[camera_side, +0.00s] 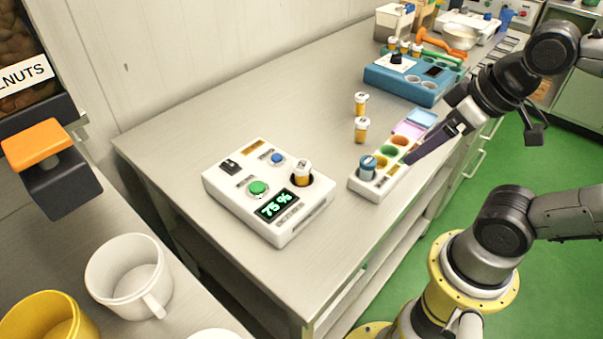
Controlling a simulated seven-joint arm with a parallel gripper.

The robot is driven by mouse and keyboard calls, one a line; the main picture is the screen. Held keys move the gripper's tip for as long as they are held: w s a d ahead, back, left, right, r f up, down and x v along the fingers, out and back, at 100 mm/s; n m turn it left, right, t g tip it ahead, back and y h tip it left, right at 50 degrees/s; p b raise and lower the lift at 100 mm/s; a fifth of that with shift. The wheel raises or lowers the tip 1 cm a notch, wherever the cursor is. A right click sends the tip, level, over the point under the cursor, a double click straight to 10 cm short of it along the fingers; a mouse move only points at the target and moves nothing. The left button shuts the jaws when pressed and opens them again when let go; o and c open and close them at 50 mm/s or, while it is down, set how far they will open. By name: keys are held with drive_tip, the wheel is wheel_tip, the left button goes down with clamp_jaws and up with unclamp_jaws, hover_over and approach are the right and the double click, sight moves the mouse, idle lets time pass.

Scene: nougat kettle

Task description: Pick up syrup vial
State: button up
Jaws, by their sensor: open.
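Several small amber vials with white caps are in view, and I cannot tell from their labels which is the syrup vial. Two stand upright on the steel table, a farther vial (361,103) and a nearer vial (361,130). Another vial (302,172) sits in the round socket of a white device (230,190) whose display reads 75 %. My gripper (412,158) comes in from the right, its dark purple fingers pointing down-left at the right edge of the white rack (358,186). It is open and appears empty, to the right of the two standing vials.
The rack has coloured round wells and a blue piece (367,168) at its near end. A blue device (400,85) with more vials stands farther back. An orange tool (438,42) lies behind it. The table left of the standing vials is clear. White mugs (128,275) stand front left.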

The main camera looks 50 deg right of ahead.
idle(0.3)
drive_tip(key=w+r+n+g, duration=0.1)
drive_tip(key=w+r+n, duration=0.4)
drive_tip(key=n, duration=0.7)
drive_tip(key=n+g, duration=0.5)
drive_tip(key=n, duration=0.6)
hover_over(302, 164)
wheel_tip(302, 164, down, 10)
drive_tip(key=shift+r, duration=0.25)
drive_tip(key=shift+f, duration=3.15)
clamp_jaws()
